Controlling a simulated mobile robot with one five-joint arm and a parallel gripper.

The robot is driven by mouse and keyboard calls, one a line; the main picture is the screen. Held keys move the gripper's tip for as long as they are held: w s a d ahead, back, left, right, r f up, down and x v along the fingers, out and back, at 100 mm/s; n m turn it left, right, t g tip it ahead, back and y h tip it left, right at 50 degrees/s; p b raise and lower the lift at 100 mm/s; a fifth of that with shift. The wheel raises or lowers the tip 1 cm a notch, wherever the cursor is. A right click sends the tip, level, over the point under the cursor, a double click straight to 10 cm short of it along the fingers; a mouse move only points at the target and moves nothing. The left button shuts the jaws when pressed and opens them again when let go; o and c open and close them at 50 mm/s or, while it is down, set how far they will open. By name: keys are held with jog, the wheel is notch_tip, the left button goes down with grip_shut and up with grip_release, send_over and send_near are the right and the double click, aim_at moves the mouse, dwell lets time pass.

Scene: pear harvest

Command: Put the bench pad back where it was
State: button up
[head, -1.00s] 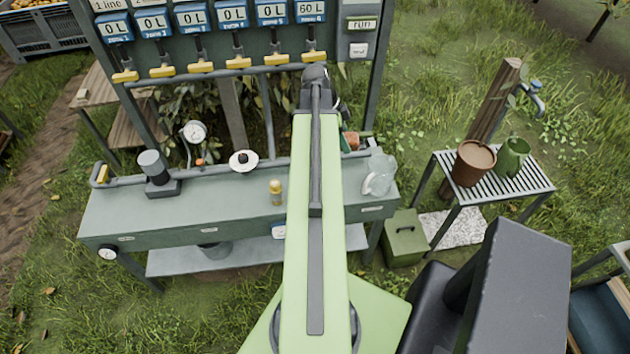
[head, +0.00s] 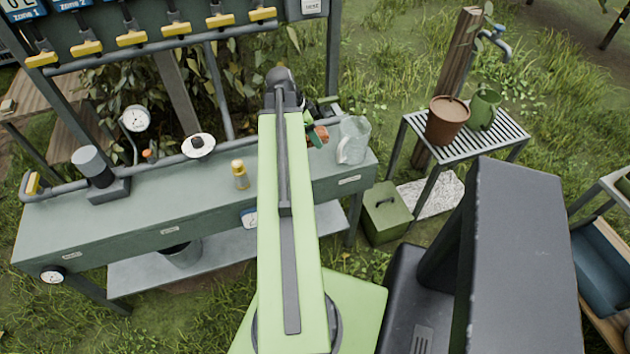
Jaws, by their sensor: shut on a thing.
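My arm reaches over the grey-green workbench (head: 130,214). My gripper (head: 312,118) is partly hidden behind the arm's end, above the bench's right part, left of the clear jug. It is shut on a small orange-brown thing (head: 318,136) with a green part beside it. Only a bit of this thing shows, so I cannot tell whether it is the bench pad. No other pad can be made out on the visible bench top.
On the bench stand a clear jug (head: 353,140), a yellow-capped bottle (head: 240,174), a white dish (head: 198,146) and a dark cylinder (head: 93,166). A slatted table (head: 478,143) holds a brown pot (head: 447,121) and a green jug (head: 484,109). A green box (head: 386,214) sits on the grass.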

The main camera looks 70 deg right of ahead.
aim_at(319, 165)
jog(key=shift+s+f+b, duration=0.25)
jog(key=shift+f+b, duration=0.05)
jog(key=shift+f, duration=0.75)
jog(key=shift+d, duration=0.1)
notch_tip(319, 165, down, 10)
jog(key=b, duration=1)
jog(key=shift+f, duration=0.1)
jog(key=shift+r, duration=0.2)
jog(key=shift+f, duration=0.15)
jog(key=o, duration=1.2)
